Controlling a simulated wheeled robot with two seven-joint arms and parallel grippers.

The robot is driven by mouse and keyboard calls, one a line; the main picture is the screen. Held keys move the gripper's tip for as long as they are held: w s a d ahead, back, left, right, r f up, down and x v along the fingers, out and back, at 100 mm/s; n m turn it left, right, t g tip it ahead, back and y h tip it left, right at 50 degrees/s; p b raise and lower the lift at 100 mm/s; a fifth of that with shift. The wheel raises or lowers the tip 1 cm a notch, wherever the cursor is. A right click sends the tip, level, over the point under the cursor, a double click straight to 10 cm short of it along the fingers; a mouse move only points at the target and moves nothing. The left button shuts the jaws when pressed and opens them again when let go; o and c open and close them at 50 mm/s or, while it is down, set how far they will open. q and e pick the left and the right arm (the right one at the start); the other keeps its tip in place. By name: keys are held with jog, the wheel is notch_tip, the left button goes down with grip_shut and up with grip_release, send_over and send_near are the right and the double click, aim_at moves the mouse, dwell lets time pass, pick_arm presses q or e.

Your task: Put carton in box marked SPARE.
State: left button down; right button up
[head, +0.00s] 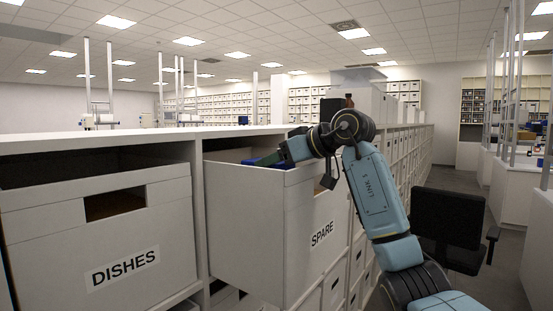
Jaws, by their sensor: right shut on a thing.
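The box marked SPARE (285,230) is a white open-topped box, pulled out of the white shelving in the middle of the head view. My right arm comes in from the right and reaches over its rim. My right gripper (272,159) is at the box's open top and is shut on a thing. A small blue thing (250,161), which I take to be the carton, shows at the gripper's tip; its lower part is hidden behind the box wall. I cannot tell whether it touches the box floor. My left gripper is not in view.
A white box marked DISHES (120,235) stands left of the SPARE box, also open at the top. The shelf top (130,141) runs above the boxes. A black chair (448,225) stands in the aisle at right. Dark bottle-like objects (349,101) stand behind my arm.

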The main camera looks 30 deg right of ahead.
jog(key=shift+f, duration=0.15)
jog(key=o, duration=1)
jog(key=shift+r, duration=0.55)
jog(key=v, duration=1.2)
